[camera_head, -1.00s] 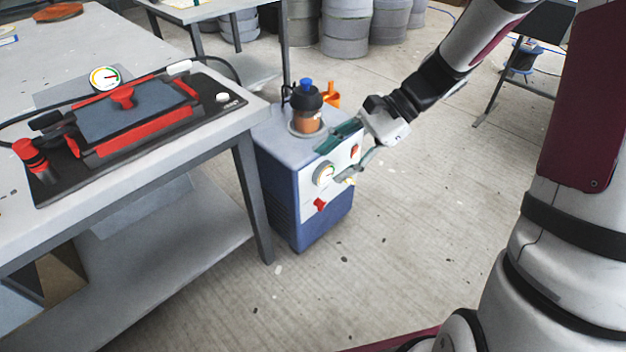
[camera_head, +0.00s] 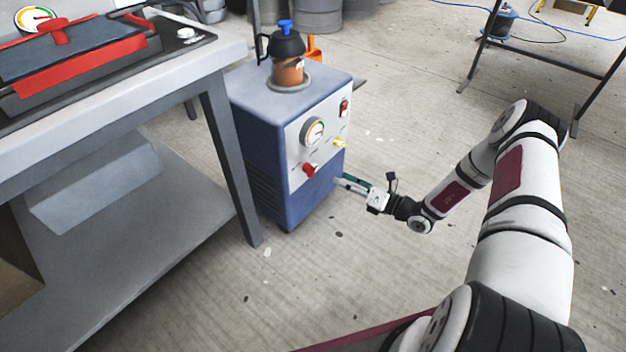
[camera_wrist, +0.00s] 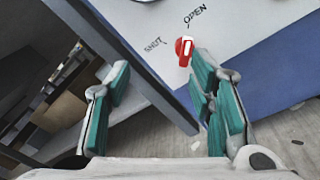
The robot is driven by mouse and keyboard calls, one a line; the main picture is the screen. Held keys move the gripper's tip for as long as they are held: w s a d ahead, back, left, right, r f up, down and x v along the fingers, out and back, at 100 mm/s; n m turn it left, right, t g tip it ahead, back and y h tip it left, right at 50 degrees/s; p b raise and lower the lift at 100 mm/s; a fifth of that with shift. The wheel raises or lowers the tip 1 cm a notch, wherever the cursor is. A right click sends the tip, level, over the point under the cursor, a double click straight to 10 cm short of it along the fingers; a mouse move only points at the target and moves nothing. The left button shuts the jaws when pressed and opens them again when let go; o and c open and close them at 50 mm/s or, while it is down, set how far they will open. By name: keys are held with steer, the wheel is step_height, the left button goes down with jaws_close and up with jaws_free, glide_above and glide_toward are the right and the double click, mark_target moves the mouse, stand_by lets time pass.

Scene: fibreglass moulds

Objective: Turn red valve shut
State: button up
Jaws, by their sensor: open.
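The red valve (camera_head: 309,169) is a small knob low on the pale front panel of a blue cabinet (camera_head: 268,165). In the wrist view the red valve (camera_wrist: 183,50) has a white bar that points roughly towards the OPEN label; the SHUT label is on its left. My gripper (camera_head: 346,182) is in front of the cabinet, to the right of the valve and slightly lower in the head view. In the wrist view my gripper (camera_wrist: 161,74) has its teal-padded fingers spread and empty. The valve shows beyond the right finger's tip, apparently not touched.
A dark pot with a blue cap (camera_head: 287,55) stands on the cabinet. A grey workbench (camera_head: 190,72) is close on the left.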

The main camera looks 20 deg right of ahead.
mark_target(315, 172)
step_height(315, 172, down, 4)
steer(key=d+m+t+h, duration=0.1)
steer(key=m, duration=0.1)
steer(key=b+x, duration=0.5)
steer(key=x, duration=0.8)
steer(key=shift+w+f+b, duration=0.1)
steer(key=shift+w+b, duration=0.2)
steer(key=shift+w, duration=0.05)
steer(key=c, duration=1.2)
